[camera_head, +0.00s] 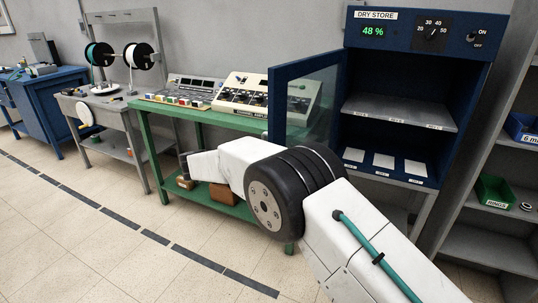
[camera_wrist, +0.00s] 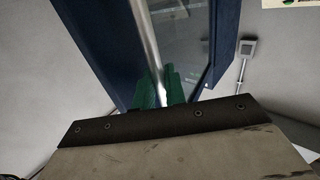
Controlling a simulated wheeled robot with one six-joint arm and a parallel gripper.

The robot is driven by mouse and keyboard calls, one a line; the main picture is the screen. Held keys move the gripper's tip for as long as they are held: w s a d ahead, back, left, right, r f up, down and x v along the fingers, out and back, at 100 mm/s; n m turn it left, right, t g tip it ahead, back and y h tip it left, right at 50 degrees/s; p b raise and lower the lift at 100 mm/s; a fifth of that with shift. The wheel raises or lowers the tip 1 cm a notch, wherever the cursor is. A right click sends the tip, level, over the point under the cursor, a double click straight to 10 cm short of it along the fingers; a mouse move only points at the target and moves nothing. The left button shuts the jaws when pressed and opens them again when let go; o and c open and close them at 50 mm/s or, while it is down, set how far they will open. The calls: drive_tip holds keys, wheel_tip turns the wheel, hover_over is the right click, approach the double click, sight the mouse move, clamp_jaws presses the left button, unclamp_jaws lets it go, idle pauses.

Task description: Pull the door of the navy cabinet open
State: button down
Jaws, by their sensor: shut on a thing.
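The navy cabinet (camera_head: 420,58), labelled DRY STORE, stands at the right in the head view. Its door (camera_head: 277,92), a navy frame around a clear pane, stands swung well out to the left, and the inside shows. In the wrist view the navy door frame (camera_wrist: 106,35) and a pale metal bar handle (camera_wrist: 146,40) run up from my gripper (camera_wrist: 160,88). Its green fingertips are shut on the handle. In the head view my arm covers the lower part of the door, and I cannot make out the fingertips or the handle.
Inside the cabinet are a grey shelf (camera_head: 400,111) and several pale labelled plates below. A green bench (camera_head: 205,115) with control panels stands left of the door. Grey shelving (camera_head: 490,190) with a green bin (camera_head: 494,192) is at the right. The floor at lower left is clear.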

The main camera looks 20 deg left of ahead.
drive_tip(key=shift+w+a+r+m+g, duration=0.2)
drive_tip(key=shift+w+a+m+g, duration=0.1)
drive_tip(key=shift+w+a, duration=0.3)
drive_tip(key=c, duration=1.5)
unclamp_jaws()
drive_tip(key=shift+w+d+h, duration=0.1)
drive_tip(key=shift+d+h, duration=0.1)
drive_tip(key=shift+h, duration=0.1)
drive_tip(key=shift+c, duration=0.2)
drive_tip(key=v, duration=0.8)
drive_tip(key=shift+a, duration=0.15)
